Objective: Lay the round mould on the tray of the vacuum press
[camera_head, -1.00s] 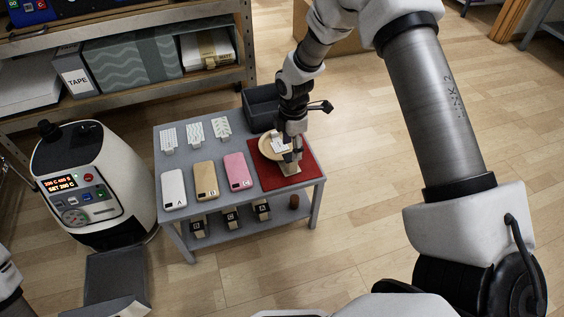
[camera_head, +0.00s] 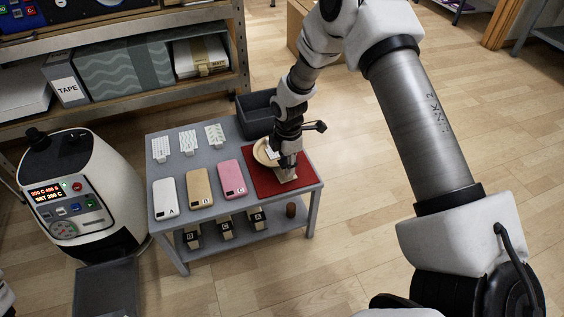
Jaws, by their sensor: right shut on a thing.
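The round mould (camera_head: 262,153), a tan disc with a pale piece on it, is at the red mat (camera_head: 266,184) on the grey table's right side. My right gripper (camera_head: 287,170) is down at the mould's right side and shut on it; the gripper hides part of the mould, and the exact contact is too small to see. A beige block shows under the fingers. The vacuum press (camera_head: 85,190), white and black with a lit panel, stands on the floor at the left. Its dark tray (camera_head: 107,290) juts out at the front, and its visible part looks empty. My left gripper is out of view.
On the grey table (camera_head: 150,221) lie white, tan and pink phone cases (camera_head: 199,188) and several patterned cards (camera_head: 188,143). A dark bin (camera_head: 256,116) is behind the mat. A shelf unit stands behind.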

